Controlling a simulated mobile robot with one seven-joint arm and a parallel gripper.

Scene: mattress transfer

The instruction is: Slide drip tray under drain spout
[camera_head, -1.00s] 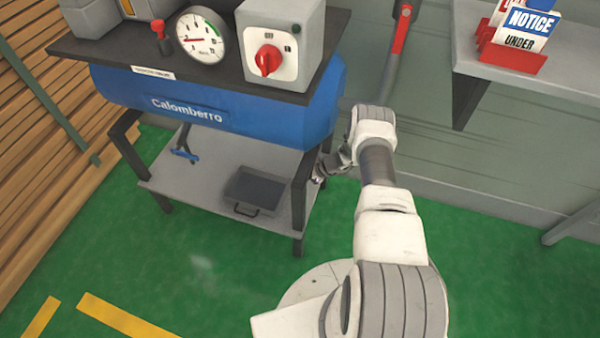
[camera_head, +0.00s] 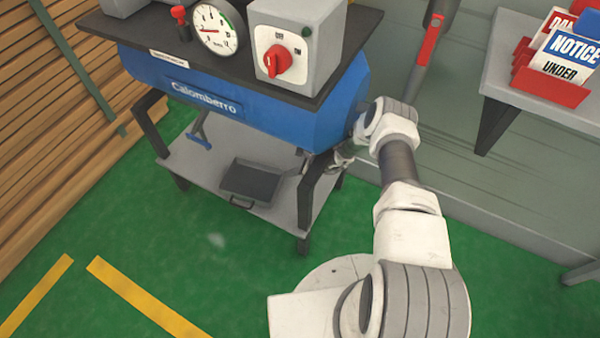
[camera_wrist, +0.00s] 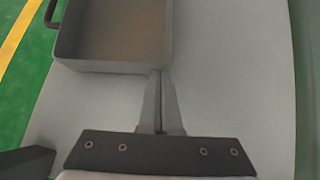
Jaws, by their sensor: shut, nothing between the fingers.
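The drip tray (camera_head: 250,181) is a dark, shallow rectangular pan with a front handle. It lies on the grey lower shelf (camera_head: 190,160) under the blue tank (camera_head: 240,100). Its handle reaches the shelf's front edge. A grey spout with a blue handle (camera_head: 199,140) hangs below the tank, left of the tray. My gripper (camera_wrist: 160,74) is shut and empty. In the wrist view its fingertips meet the near wall of the tray (camera_wrist: 115,66), seemingly touching it. In the head view the fingers are mostly hidden by the stand's right leg.
The stand's dark leg (camera_head: 305,205) is close to my gripper. A gauge (camera_head: 215,28) and switch box (camera_head: 297,45) sit above the tank. A side table (camera_head: 500,85) with notice signs is at right. The shelf left of the tray looks clear.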

